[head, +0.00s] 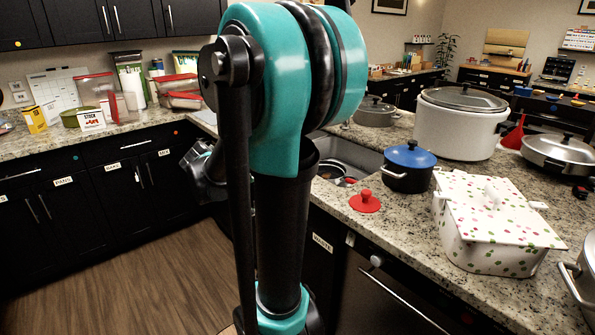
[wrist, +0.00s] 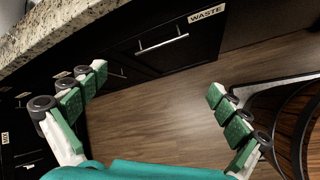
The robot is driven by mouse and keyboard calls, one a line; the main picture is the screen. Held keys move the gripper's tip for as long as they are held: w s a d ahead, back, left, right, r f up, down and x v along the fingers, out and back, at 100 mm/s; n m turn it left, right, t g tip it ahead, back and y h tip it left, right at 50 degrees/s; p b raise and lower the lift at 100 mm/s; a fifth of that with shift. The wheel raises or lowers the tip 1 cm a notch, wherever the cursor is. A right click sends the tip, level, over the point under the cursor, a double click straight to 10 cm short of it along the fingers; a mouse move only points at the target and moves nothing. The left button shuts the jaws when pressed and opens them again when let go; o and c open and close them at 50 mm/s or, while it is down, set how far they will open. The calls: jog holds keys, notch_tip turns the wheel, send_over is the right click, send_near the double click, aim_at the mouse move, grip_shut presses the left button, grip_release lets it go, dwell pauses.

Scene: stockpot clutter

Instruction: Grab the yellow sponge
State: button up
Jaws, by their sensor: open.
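I cannot make out a yellow sponge in either view. My gripper (wrist: 157,81) is open and empty in the wrist view, its two green-padded fingers spread wide above the wooden floor. In the head view my arm stands upright in the middle and hides part of the counter and sink. A sink (head: 345,158) shows just right of the arm, with some dishes inside that are too small to tell apart.
A yellow box (head: 34,120) stands on the left counter. A brown slatted bin (wrist: 300,115) is right of my gripper.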

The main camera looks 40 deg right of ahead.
jog(key=w+d+r+n+g+h, duration=0.1)
jog(key=w+d+r+n+h, duration=0.3)
jog(key=w+d+r+n, duration=0.4)
jog(key=shift+m, duration=0.8)
jog(key=x, duration=0.3)
jog(key=s+x, duration=0.1)
jog(key=x, duration=0.2)
jog(key=s+x, duration=0.1)
jog(key=x, duration=0.3)
jog(key=shift+d+r, duration=0.25)
jog(key=shift+r, duration=0.05)
jog(key=shift+x, duration=2.8)
jog(key=shift+s, duration=0.2)
jog(key=c, duration=0.9)
